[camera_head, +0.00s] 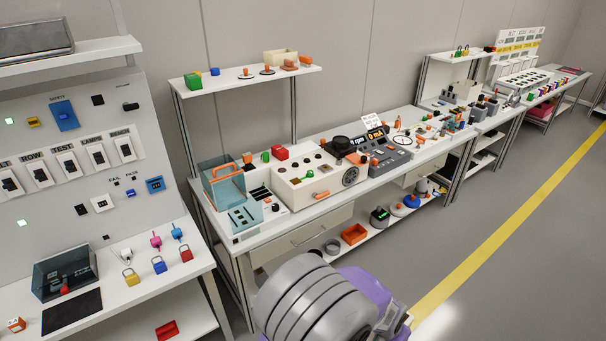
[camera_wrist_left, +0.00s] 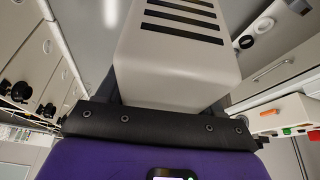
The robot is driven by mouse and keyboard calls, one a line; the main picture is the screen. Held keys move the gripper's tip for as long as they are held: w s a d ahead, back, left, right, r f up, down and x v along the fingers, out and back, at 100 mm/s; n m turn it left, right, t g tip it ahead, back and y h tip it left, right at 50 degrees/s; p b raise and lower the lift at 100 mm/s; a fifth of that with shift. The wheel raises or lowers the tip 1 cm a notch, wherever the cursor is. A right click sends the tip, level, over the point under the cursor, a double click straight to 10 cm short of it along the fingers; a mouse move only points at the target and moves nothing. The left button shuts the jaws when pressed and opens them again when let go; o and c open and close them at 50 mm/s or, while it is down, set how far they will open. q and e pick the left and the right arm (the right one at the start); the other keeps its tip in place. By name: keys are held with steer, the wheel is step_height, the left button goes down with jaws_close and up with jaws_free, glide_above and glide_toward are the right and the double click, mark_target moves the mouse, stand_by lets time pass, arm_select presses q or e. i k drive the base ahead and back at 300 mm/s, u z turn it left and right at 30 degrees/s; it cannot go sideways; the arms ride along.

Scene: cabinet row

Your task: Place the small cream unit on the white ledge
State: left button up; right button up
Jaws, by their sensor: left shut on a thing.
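In the left wrist view a cream box-shaped unit (camera_wrist_left: 168,62) with dark slots on one face fills the middle. My left gripper (camera_wrist_left: 168,103) is shut on it, with dark fingers at its two sides. The unit's far end is cut off by the frame. I cannot see this gripper or the held unit in the head view. A white ledge (camera_head: 222,86) stands on posts above the middle bench in the head view. My right gripper is not in view.
On the ledge are a green block (camera_head: 193,80), a blue block (camera_head: 215,71), orange-handled pieces and a cream box (camera_head: 280,58). Bare ledge shows between them and along the front. A crowded bench (camera_head: 340,196) lies below. My grey and purple arm part fills the bottom centre.

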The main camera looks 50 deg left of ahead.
mark_target(305, 146)
steer(key=z, duration=0.25)
steer(key=i, duration=1.5)
steer(key=u, duration=0.45)
steer(key=i, duration=1.3)
steer(key=u, duration=1.6)
steer(key=i, duration=0.65)
steer(key=u, duration=0.6)
